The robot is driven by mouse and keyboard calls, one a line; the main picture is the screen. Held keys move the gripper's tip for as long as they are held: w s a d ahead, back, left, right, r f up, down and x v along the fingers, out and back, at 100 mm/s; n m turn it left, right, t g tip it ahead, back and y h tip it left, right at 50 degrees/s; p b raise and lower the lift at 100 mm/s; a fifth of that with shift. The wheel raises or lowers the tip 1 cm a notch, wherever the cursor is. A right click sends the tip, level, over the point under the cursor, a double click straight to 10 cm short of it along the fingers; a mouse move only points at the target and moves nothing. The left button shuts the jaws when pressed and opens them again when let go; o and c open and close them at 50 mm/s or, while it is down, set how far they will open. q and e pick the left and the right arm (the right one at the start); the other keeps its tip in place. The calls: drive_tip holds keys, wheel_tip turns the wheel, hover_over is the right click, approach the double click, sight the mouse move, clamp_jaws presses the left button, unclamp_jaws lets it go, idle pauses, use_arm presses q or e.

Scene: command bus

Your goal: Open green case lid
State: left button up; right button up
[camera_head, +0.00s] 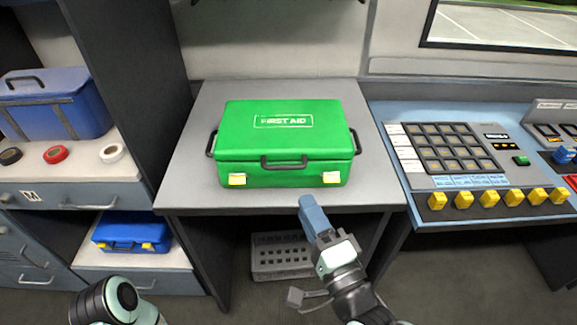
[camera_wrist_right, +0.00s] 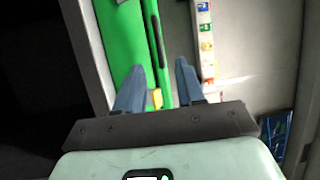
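The green first aid case (camera_head: 284,142) sits on the grey desk (camera_head: 180,180) with its lid shut. It has a dark front handle (camera_head: 284,161), dark side handles and two yellow latches, left (camera_head: 237,179) and right (camera_head: 331,178). My right gripper (camera_head: 309,205) is in front of the case, near the desk's front edge and below the right latch. In the right wrist view its two blue fingers (camera_wrist_right: 160,80) are apart with nothing held between them. The green case (camera_wrist_right: 122,40) and a yellow latch (camera_wrist_right: 157,98) show beyond the fingers. My left gripper is not in view; only part of that arm shows at lower left.
A control console (camera_head: 450,160) with yellow switches stands right of the desk. Shelves at left hold a blue bag (camera_head: 55,105), tape rolls (camera_head: 56,154) and a blue case (camera_head: 133,231). A grey crate (camera_head: 280,256) is under the desk.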

drive_tip(key=x, duration=0.9)
drive_tip(key=shift+w+a+f, duration=0.1)
drive_tip(key=shift+w, duration=0.3)
clamp_jaws()
